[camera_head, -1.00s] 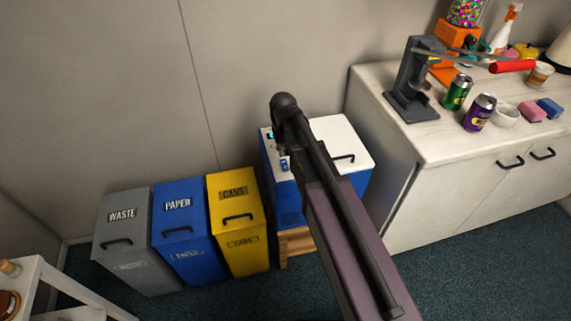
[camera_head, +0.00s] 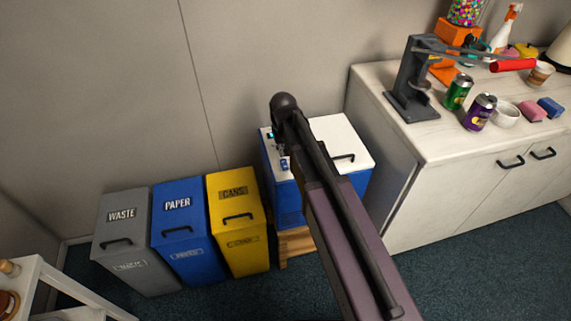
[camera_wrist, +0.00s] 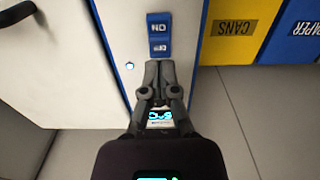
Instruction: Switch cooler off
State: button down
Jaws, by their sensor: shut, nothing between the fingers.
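The cooler (camera_head: 335,140) has a white top and a blue body and stands between the bins and the counter. In the wrist view its white panel (camera_wrist: 117,40) carries a blue rocker switch (camera_wrist: 158,28) marked ON and OFF, upside down here. The switch also shows in the head view (camera_head: 285,164). A lit cyan display (camera_wrist: 160,117) is partly hidden behind my fingers. My gripper (camera_wrist: 159,64) is shut and empty, its tips right by the OFF end of the switch. I cannot tell whether they touch it.
Grey waste (camera_head: 120,245), blue paper (camera_head: 182,235) and yellow cans (camera_head: 235,225) bins stand left of the cooler. A white counter (camera_head: 405,140) with cans and a grey press stands at right. The cooler rests on a wooden stand (camera_head: 296,243). A wall is close behind.

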aim_at(283, 161)
jog(key=shift+f+b, duration=1.3)
jog(key=shift+f, duration=0.05)
dwell(1.1)
jog(key=shift+r, duration=0.15)
jog(key=shift+r+p, duration=3.4)
jog(key=shift+p, duration=0.15)
jog(key=s+d+r+m+p, duration=0.1)
jog(key=s+d+r+p, duration=0.3)
jog(key=d, duration=0.5)
jog(key=s+d+r+m+p, duration=0.2)
jog(key=s+d+r+p, duration=0.2)
jog(key=s+d, duration=0.5)
jog(key=shift+s+d+r, duration=0.2)
jog(key=shift+d+r, duration=0.05)
jog(key=shift+d, duration=0.55)
